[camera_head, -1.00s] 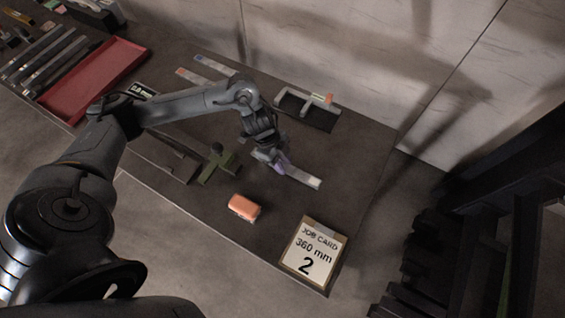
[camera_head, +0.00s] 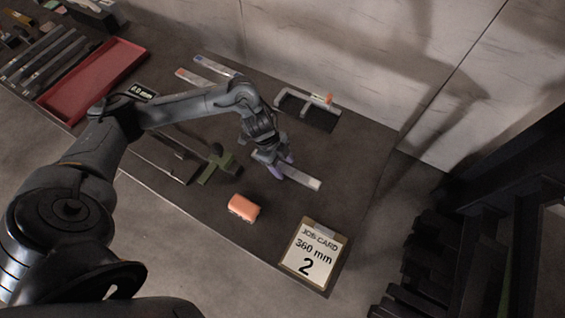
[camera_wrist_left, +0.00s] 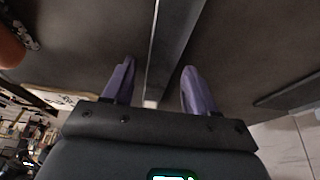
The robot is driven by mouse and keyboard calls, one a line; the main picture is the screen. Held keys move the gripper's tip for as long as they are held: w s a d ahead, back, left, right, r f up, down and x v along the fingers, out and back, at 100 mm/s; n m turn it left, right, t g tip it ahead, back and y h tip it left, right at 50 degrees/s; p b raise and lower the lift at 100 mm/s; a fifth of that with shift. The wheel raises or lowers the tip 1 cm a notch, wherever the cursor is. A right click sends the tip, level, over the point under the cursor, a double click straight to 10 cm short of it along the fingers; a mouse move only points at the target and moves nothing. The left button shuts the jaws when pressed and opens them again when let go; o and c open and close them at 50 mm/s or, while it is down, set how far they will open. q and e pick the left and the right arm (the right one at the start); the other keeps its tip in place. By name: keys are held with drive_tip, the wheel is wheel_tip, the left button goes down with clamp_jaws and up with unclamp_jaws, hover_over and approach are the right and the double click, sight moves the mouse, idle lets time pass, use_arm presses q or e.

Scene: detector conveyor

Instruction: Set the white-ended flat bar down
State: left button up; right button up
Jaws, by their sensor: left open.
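The flat bar (camera_head: 300,178) lies on the dark bench top, its white end (camera_head: 315,184) pointing right and toward the front. My left gripper (camera_head: 281,167) is over the bar's other part, with its purple fingers apart. In the left wrist view the grey bar (camera_wrist_left: 170,45) runs between the open fingers of my left gripper (camera_wrist_left: 158,88), with a gap on both sides. The gripper partly hides the bar in the head view. My right gripper is not in view.
An orange block (camera_head: 243,208) and a job card (camera_head: 313,256) reading 360 mm, 2 are in front. A green fixture (camera_head: 218,164) stands left of the gripper. A grey frame (camera_head: 305,105) and two flat bars (camera_head: 212,66) lie behind. A red tray (camera_head: 97,80) is far left.

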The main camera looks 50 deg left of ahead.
use_arm(q)
drive_tip(key=p+v, duration=0.2)
drive_tip(key=v, duration=1)
drive_tip(key=shift+r, duration=0.15)
